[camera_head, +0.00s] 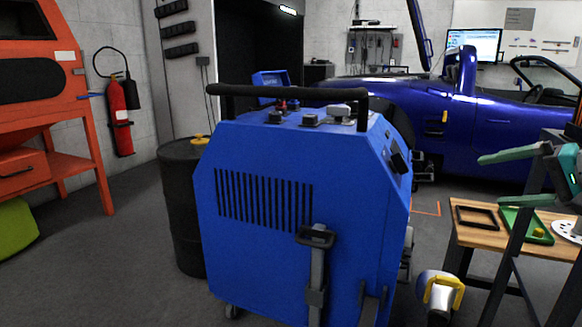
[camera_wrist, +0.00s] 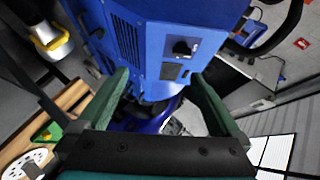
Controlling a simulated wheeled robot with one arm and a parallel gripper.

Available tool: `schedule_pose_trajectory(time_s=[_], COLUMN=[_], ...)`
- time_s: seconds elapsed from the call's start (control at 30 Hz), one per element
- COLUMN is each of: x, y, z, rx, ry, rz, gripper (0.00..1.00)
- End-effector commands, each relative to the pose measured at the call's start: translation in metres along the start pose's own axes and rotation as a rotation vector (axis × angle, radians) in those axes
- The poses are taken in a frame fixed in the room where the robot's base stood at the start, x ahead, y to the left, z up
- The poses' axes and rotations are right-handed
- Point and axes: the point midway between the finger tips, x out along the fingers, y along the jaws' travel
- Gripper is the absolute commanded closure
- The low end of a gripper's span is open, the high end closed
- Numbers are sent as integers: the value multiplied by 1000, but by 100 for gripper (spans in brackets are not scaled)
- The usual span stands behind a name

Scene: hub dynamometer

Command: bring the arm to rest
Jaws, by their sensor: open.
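My gripper (camera_head: 484,181) is at the right side of the head view, above the wooden table, with its two green fingers spread and pointing left. In the wrist view my gripper (camera_wrist: 160,76) also shows its fingers wide apart, with nothing held between them. The blue cabinet machine (camera_head: 265,210) stands left of my gripper in the head view, apart from it. In the wrist view the blue machine (camera_wrist: 150,45) fills the area beyond the fingertips. Part of my arm is cut off by the right edge of the head view.
The wooden table (camera_head: 480,235) under my gripper bears a black frame (camera_head: 477,217), a green tray (camera_head: 510,221) and a white disc (camera_head: 566,229). A yellow-and-white cylindrical object (camera_head: 440,293) is beside it. A blue car (camera_head: 480,130) stands behind; a black drum (camera_head: 178,215) stands left.

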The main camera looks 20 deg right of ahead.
Motion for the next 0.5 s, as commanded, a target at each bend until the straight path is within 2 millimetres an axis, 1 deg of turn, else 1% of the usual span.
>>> schedule_pose_trajectory(time_s=[0.03, 0.17, 0.27, 0.37, 0.47, 0.5], x=[6, 18, 30, 43, 57, 64], y=[-6, -19, -30, -41, -54, -58], z=[6, 20, 35, 53, 75, 87], rx=[-17, -55, -89, -130, -181, -204], ry=[-17, -52, -87, -127, -175, -200], rz=[4, 15, 27, 41, 62, 71], gripper=[0, 0, 0, 0, 0, 0])
